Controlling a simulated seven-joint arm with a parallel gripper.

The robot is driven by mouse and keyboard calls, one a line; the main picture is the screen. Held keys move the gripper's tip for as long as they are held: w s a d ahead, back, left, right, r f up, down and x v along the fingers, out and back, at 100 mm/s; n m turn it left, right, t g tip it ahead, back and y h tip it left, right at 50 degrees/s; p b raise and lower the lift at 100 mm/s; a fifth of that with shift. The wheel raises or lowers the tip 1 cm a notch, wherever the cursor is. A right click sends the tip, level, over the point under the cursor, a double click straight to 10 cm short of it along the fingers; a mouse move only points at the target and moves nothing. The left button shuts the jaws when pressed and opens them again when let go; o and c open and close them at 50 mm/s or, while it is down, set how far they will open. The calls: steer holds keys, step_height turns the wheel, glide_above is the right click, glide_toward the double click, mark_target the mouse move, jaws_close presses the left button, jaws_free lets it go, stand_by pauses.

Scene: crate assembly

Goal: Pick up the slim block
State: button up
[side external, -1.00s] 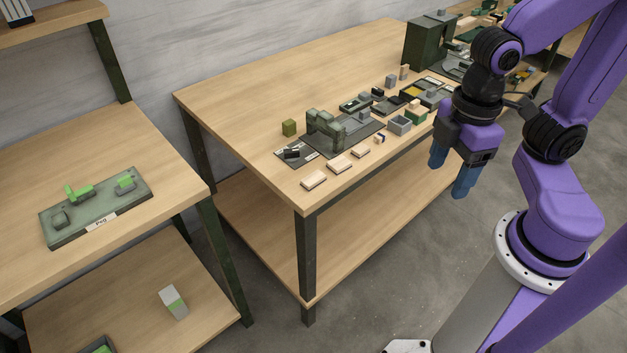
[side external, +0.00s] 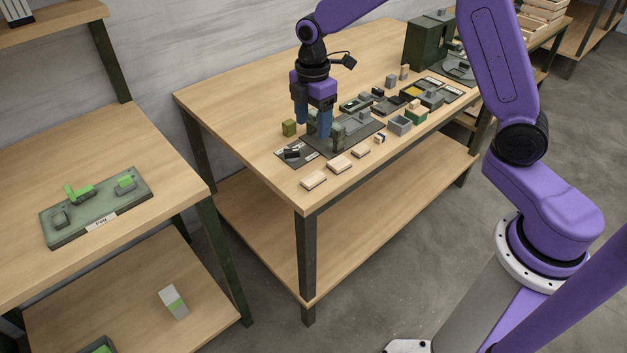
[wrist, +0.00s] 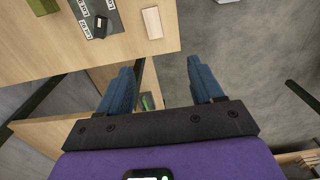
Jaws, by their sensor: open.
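Three pale flat wooden blocks lie in a row along the table's front edge: a near one (side external: 313,180), a middle one (side external: 339,164) and a far one (side external: 361,152). I cannot tell which block is the slim block. One pale block (wrist: 152,23) shows in the wrist view, beyond my fingertips and near the table edge.
Small trays and blocks, including a grey open box (side external: 399,125), crowd the right side. The table's back left (side external: 235,95) is clear.

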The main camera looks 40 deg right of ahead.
steer(key=w+f, duration=0.1)
steer(key=w, duration=0.1)
glide_above(313, 178)
steer(key=f, duration=1.2)
steer(key=shift+w, duration=0.2)
steer(key=shift+s+d+f, duration=0.1)
steer(key=shift+f, duration=1.25)
steer(key=shift+s+f, duration=0.1)
steer(key=shift+f, duration=1.2)
steer(key=c, duration=1.1)
